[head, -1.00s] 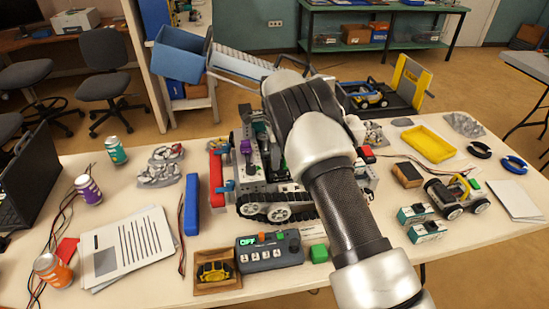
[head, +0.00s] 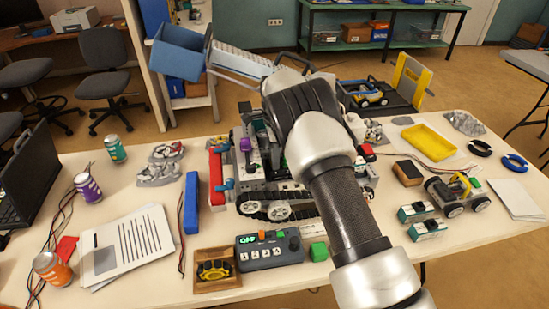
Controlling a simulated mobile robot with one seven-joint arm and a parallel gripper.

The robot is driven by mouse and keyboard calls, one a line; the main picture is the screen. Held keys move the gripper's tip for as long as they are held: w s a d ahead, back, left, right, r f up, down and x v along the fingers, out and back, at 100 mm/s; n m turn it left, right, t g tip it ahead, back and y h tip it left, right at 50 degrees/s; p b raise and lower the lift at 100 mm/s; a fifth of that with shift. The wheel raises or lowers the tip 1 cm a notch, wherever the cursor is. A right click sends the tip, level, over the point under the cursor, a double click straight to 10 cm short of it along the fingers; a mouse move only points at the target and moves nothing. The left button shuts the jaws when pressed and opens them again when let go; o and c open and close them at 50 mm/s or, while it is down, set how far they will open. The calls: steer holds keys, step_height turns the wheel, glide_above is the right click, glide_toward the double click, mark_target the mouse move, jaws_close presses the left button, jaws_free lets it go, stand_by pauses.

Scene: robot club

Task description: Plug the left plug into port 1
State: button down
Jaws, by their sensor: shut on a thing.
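A tracked robot (head: 278,211) with grey sides and black treads stands in the middle of the table. A purple-topped part (head: 246,146) stands upright on its left half. My arm reaches in from the lower right, and my gripper (head: 281,150) is over the tracked robot. The wrist covers most of the fingers and whatever is between them. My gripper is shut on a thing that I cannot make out. I cannot pick out the left plug or port 1; the robot's middle and right are largely behind my arm.
A wheeled car (head: 459,196) and a yellow tray (head: 428,143) are at the right.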

steer(key=shift+f, duration=0.45)
stand_by(0.9)
steer(key=c, duration=1.5)
jaws_free()
steer(key=shift+o, duration=0.2)
steer(key=shift+r, duration=0.1)
steer(key=shift+r+p, duration=1.4)
steer(key=shift+r, duration=1.55)
